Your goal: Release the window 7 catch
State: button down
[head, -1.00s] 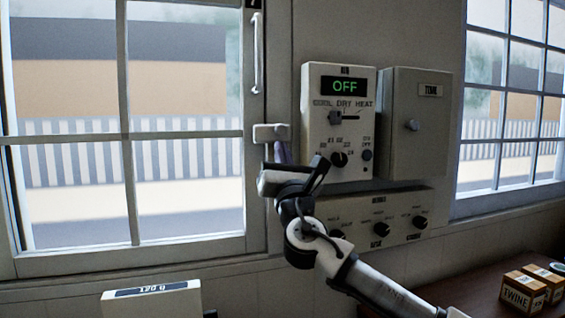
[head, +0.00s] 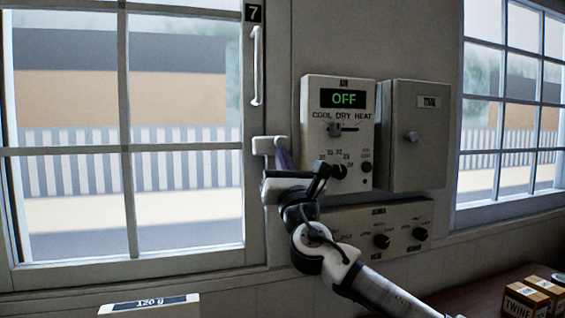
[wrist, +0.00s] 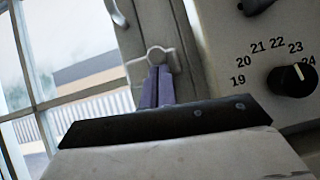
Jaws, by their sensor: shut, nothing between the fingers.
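Window 7 (head: 125,148) fills the left of the head view, with a dark number plate "7" (head: 253,13) at its top right. Its catch (head: 266,146), a pale piece with a short arm, sits on the right side of the window frame. In the wrist view the catch (wrist: 153,57) shows a rounded knob just beyond the fingertips. My gripper (head: 281,153) is at the catch's right end, its purple-grey fingers (wrist: 157,76) shut together and empty. The fingertips look very close to the catch; I cannot tell whether they touch it.
A white vertical handle (head: 257,65) is on the frame above the catch. Right of my gripper are an air control panel (head: 343,90) reading OFF, a closed box (head: 418,155) and a lower knob panel (head: 400,222). Boxes (head: 525,298) stand on the table at lower right.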

aim_at(284, 140)
jog(key=shift+d+r+n+y, duration=0.1)
jog(key=shift+n+y, duration=0.4)
jog(key=shift+n, duration=0.1)
jog(key=n+g+y, duration=0.1)
jog(key=n+y, duration=0.1)
jog(key=n, duration=0.1)
jog(key=r+n+g+y+b, duration=0.1)
jog(key=n+g+y, duration=0.1)
jog(key=n, duration=0.2)
jog(key=d+r+n+g+y+b, duration=0.1)
jog(key=n+y, duration=0.1)
jog(key=n, duration=0.1)
jog(key=shift+w+r+n+g+y, duration=0.2)
jog(key=shift+r+n+g+y, duration=0.1)
jog(key=shift+y, duration=0.1)
notch_tip(284, 140, up, 2)
jog(key=n+g, duration=0.1)
jog(key=n, duration=0.1)
jog(key=n+g+y, duration=0.1)
jog(key=n+g, duration=0.1)
jog(key=n, duration=0.1)
jog(key=n+g+p, duration=0.1)
jog(key=n+g, duration=0.1)
jog(key=n, duration=0.1)
jog(key=shift+a+r+y, duration=0.15)
jog(key=shift+r+y, duration=0.05)
jog(key=shift+y, duration=0.2)
